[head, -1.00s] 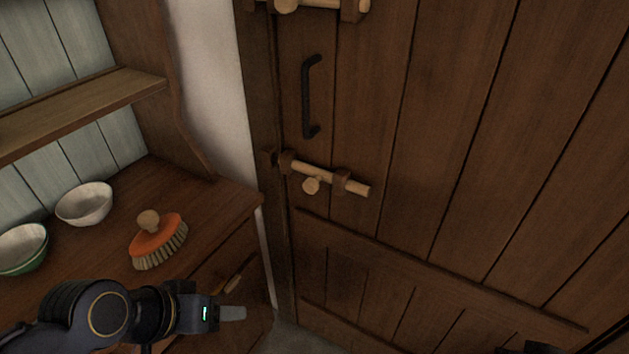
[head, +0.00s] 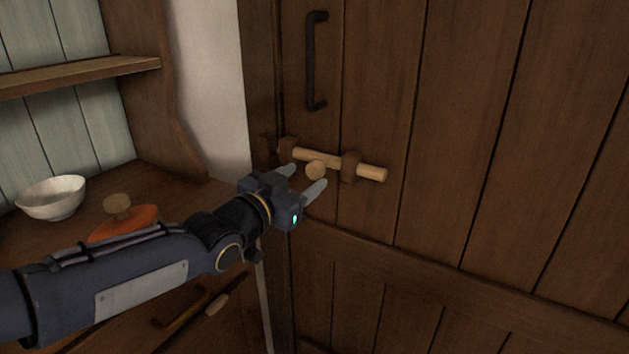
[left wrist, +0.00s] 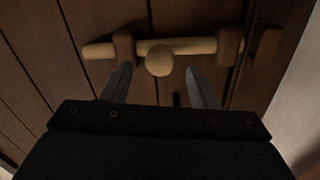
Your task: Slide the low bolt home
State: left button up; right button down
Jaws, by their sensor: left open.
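The low bolt (head: 372,172) is a pale wooden rod lying across the plank door, held in two dark brackets, with a round knob (head: 316,170) between them. Its left end sits at the left bracket (head: 288,148); a dark keeper block (head: 266,149) is on the door frame just beyond, with a gap between. My left gripper (head: 307,176) is open, its fingers pointing at the door on either side of the knob. In the left wrist view the knob (left wrist: 159,61) shows just past and between the fingertips; I cannot tell whether they touch it. My right gripper is not in view.
A black door handle (head: 316,62) is above the bolt. At left, a wooden dresser holds a white bowl (head: 52,197) and an orange brush (head: 124,222), partly hidden by my left arm. The door face right of the bolt is clear.

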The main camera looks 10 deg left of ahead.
aim_at(312, 172)
pick_arm(q)
jog(key=x, duration=0.5)
grip_shut()
jog(key=shift+b, duration=0.3)
